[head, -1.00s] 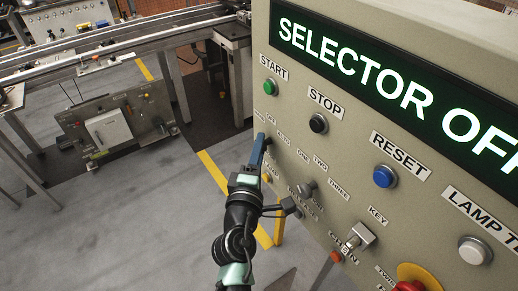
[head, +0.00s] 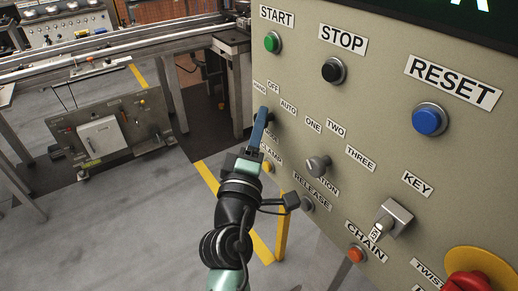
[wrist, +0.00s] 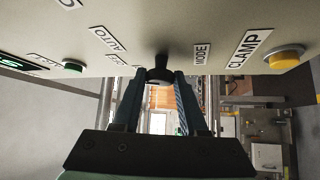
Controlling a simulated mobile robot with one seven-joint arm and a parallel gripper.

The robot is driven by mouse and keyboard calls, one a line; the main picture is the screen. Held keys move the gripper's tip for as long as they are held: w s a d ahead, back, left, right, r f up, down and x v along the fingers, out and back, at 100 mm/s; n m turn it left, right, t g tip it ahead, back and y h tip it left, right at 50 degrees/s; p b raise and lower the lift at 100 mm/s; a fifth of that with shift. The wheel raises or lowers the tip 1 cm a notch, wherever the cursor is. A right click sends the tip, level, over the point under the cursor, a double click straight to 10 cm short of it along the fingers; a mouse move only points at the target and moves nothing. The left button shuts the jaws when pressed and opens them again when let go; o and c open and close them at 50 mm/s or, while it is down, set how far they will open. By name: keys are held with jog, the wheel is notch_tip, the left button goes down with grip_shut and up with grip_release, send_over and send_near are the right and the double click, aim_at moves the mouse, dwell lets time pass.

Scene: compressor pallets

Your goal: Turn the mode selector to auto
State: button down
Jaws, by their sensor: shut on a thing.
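The mode selector (wrist: 160,72) is a dark knob on the beige control panel, between the AUTO and MODE labels in the wrist view. My gripper (head: 262,118) is shut on it, one blue finger on each side; it also shows in the wrist view (wrist: 161,78). In the head view the fingers hide most of the knob. The labels HAND, OFF and AUTO (head: 289,107) sit around it. Which label the knob points to cannot be told. The panel's display (head: 450,8) is mostly cut off at the top in the head view.
The panel (head: 380,130) also carries a green START button (head: 272,42), a black STOP button (head: 333,70), a blue RESET button (head: 429,119), a station selector (head: 318,165), a yellow clamp button (wrist: 285,58), a key switch (head: 394,217) and a red emergency button (head: 467,284).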

jog(key=m+t+h+b, duration=0.1)
jog(key=m+b, duration=0.1)
jog(key=b, duration=0.7)
jog(key=f+m+t+h+b, duration=0.1)
jog(key=m+h+b, duration=0.1)
jog(key=b, duration=0.7)
jog(key=shift+a+m, duration=0.1)
jog(key=shift+m, duration=0.4)
jog(key=shift+w+b, duration=0.1)
jog(key=shift+b, duration=0.4)
jog(key=shift+r+m+h+b, duration=0.25)
jog(key=shift+m+h+b, duration=0.25)
jog(key=shift+b, duration=0.4)
jog(key=shift+c, duration=2.3)
grip_release()
jog(key=b+v, duration=0.1)
jog(key=v, duration=1.2)
